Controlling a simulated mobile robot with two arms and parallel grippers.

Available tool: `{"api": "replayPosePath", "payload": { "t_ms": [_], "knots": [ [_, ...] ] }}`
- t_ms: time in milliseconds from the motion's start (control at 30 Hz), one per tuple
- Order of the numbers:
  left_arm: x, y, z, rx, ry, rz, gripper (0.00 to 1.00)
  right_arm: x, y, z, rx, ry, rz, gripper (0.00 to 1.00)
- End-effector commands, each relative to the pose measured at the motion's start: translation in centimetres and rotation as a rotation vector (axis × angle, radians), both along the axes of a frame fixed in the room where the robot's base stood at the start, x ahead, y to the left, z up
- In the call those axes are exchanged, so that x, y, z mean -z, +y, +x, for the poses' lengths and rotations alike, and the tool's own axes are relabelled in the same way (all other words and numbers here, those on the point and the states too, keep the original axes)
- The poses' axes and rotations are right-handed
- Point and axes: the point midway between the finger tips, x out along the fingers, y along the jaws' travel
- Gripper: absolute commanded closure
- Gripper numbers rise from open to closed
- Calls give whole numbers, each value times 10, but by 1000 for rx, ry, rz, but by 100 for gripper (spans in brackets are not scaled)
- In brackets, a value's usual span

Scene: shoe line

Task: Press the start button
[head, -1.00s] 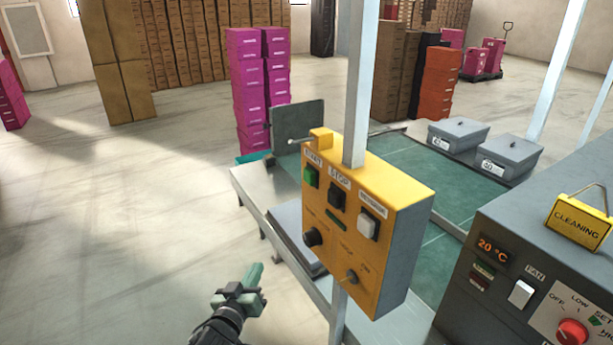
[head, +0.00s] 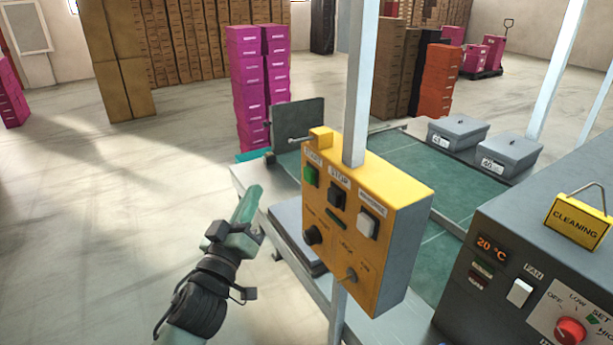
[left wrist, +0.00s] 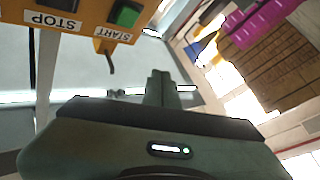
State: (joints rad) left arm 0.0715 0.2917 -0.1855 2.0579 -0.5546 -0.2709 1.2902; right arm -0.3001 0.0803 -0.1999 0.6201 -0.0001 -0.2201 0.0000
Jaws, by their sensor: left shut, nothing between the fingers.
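The start button (head: 310,176) is a green square on the yellow control box (head: 384,265), under a START label at its upper left. The dark stop button (head: 337,197) sits to its right. My left gripper (head: 252,192) is shut and empty, to the left of the box and slightly lower than the green button, apart from it. In the left wrist view the green start button (left wrist: 126,14) shows at the top, above and left of the shut fingertips (left wrist: 161,76). My right gripper is not in view.
A pole (head: 357,85) rises behind the box. Below is a grey-edged conveyor with a green belt (head: 455,190). A dark machine (head: 480,232) with a fan switch and red knob stands at right. Pink crates (head: 262,85) stand behind.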

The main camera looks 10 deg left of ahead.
Motion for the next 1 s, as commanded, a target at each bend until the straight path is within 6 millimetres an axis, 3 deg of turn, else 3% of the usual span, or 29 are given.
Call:
{"api": "replayPosePath", "payload": {
  "t_ms": [267, 700, 1000],
  "knots": [
    [1, -12, 10, 1, 0, -3, 100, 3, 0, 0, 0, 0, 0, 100],
    [2, -57, 48, 0, 1, -3, 100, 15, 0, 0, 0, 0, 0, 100],
    [1, -67, 57, 0, 1, 0, 100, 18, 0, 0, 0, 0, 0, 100]
  ]
}}
